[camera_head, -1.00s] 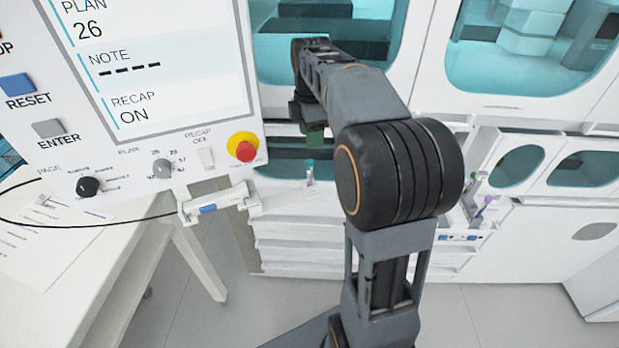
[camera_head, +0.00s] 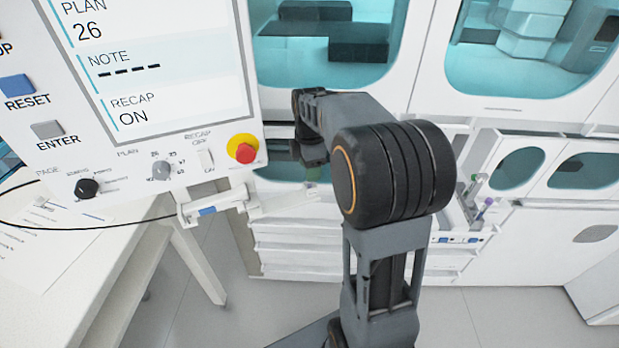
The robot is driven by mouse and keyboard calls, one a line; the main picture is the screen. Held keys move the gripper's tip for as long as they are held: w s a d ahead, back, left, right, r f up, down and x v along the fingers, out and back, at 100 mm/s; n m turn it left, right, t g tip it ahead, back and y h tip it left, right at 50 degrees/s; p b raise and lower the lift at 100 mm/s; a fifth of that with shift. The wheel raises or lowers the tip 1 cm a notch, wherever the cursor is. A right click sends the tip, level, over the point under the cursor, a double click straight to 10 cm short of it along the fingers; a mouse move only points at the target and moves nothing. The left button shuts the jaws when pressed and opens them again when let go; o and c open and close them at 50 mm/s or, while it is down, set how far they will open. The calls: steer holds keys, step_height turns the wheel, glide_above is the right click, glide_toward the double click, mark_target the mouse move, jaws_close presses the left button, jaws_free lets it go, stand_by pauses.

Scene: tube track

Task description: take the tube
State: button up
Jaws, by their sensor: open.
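My gripper (camera_head: 311,165) is small and far off in the head view, left of my arm's big dark joint. It points down, open, over the outer end of a white track arm (camera_head: 275,207) that sticks out from the panel. A faint greenish patch shows just under the wrist, where the jaws and the tube's top overlap. I cannot tell the tube apart from the jaws there, nor whether the jaws touch it.
A control panel (camera_head: 150,75) with a red and yellow button (camera_head: 243,149) fills the left. A white table (camera_head: 95,270) stands below it. White cabinets with teal windows stand behind. At right, an open rack holds tubes, one purple-capped (camera_head: 488,202).

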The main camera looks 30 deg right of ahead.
steer(key=c, duration=0.8)
steer(key=shift+r, duration=0.1)
steer(key=shift+w+r, duration=0.1)
steer(key=shift+r, duration=0.45)
steer(key=s+r, duration=0.4)
steer(key=s+d+r, duration=0.1)
steer(key=s+r, duration=0.2)
steer(key=s, duration=0.2)
steer(key=s+d+r+b, duration=0.1)
steer(key=s+r, duration=0.3)
steer(key=s, duration=0.1)
steer(key=shift+d+r, duration=0.2)
steer(key=shift+r, duration=0.15)
